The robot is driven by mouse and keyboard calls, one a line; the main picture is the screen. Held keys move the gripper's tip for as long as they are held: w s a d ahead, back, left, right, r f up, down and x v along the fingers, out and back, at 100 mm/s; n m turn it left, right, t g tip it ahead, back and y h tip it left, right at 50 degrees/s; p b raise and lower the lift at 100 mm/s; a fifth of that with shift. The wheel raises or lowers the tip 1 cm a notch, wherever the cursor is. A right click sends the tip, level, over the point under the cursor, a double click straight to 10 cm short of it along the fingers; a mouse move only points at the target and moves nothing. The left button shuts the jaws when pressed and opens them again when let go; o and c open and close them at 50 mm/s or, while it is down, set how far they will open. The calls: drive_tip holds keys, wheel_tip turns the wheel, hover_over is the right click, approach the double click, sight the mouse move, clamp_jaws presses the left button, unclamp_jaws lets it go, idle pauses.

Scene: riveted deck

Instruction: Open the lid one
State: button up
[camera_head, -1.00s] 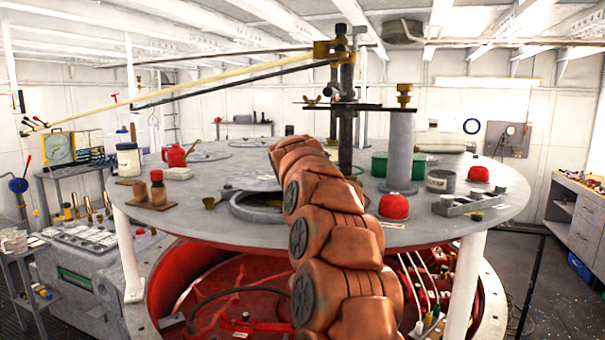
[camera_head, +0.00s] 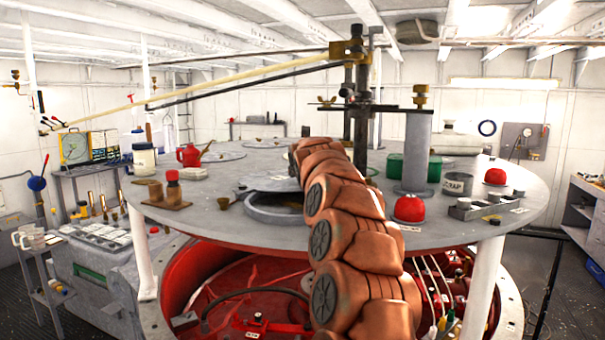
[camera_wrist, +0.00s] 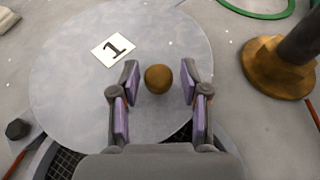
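Lid one is a round grey plate (camera_wrist: 75,65) with a "1" label (camera_wrist: 114,49) and a brown knob (camera_wrist: 158,78). In the wrist view my gripper (camera_wrist: 160,82) is open, its purple-padded fingers on either side of the knob, with gaps showing. In the head view the lid (camera_head: 265,183) lies toward the far side of a round rimmed opening (camera_head: 262,214), leaving its near part uncovered. A dark grid shows below the lid's near edge in the wrist view. My arm hides my gripper and the knob in the head view.
A post with a brass base (camera_wrist: 275,70) stands right of the lid. The round table (camera_head: 225,232) also carries a red kettle (camera_head: 189,155), a small brass cup (camera_head: 223,203), red domes (camera_head: 409,208) and a grey cylinder (camera_head: 417,150). Long rods (camera_head: 235,77) extend overhead.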

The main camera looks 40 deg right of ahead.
drive_tip(key=shift+o, duration=0.5)
drive_tip(key=v, duration=1.2)
